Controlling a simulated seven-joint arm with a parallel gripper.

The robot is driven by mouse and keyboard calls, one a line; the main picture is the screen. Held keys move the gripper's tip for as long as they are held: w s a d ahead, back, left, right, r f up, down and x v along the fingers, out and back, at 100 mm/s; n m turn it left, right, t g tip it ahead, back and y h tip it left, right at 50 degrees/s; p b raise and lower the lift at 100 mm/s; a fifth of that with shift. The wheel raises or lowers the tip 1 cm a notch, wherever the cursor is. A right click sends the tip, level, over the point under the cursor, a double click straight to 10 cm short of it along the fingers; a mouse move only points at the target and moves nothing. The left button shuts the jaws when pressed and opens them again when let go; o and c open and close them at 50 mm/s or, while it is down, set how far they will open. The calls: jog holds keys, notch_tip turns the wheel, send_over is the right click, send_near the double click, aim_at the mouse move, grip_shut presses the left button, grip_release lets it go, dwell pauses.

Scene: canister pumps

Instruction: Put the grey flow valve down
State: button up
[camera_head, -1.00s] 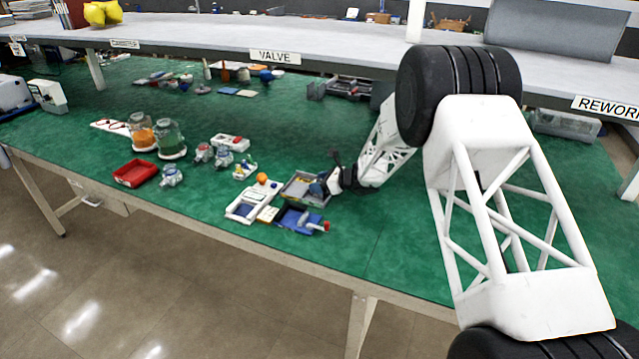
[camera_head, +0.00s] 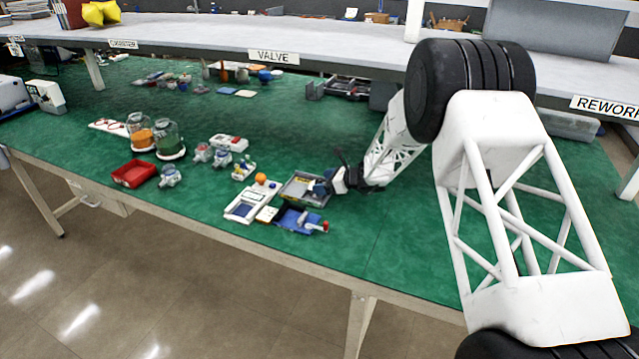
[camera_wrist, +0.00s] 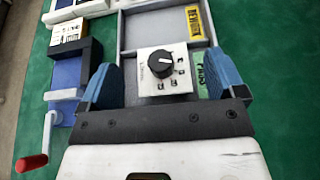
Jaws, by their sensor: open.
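The grey flow valve, a small light-grey box with a black knob (camera_wrist: 162,63), sits between my fingers in the wrist view. It appears to be in the grey tray (camera_wrist: 122,45), towards the side with the green PASS label (camera_wrist: 200,75). My gripper (camera_wrist: 160,80) is open, with one blue finger on each side of the valve and a gap visible beside it. I cannot tell whether its underside rests on the tray floor. In the head view my gripper (camera_head: 323,187) is at the right side of the grey tray (camera_head: 300,180); the valve cannot be made out there.
The tray's other compartment, with a yellow REWORK label (camera_wrist: 194,21), looks empty. A blue box with a red-handled crank (camera_wrist: 32,162) stands close on the left in the wrist view. A red bin (camera_head: 133,174) and canisters (camera_head: 170,140) are farther left. Green mat is clear at front right.

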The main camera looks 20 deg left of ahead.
jog(key=v, duration=0.9)
jog(key=shift+d, duration=0.25)
jog(key=shift+r, duration=0.1)
dwell(0.4)
jog(key=s+d+r+n+h, duration=0.6)
jog(key=s+d+r+n, duration=0.4)
jog(key=s+d+r, duration=1.45)
jog(key=s+d+n+t+h, duration=0.1)
jog(key=s+d+n+h, duration=0.2)
jog(key=s+d, duration=0.8)
jog(key=s+d+n+t+h, duration=0.1)
jog(key=s+d+n+h, duration=0.3)
jog(key=s+d, duration=0.7)
jog(key=s, duration=0.5)
jog(key=shift+s+r+n+t+h, duration=0.25)
jog(key=shift+r+n+t+h, duration=0.05)
jog(key=shift+r+n, duration=0.1)
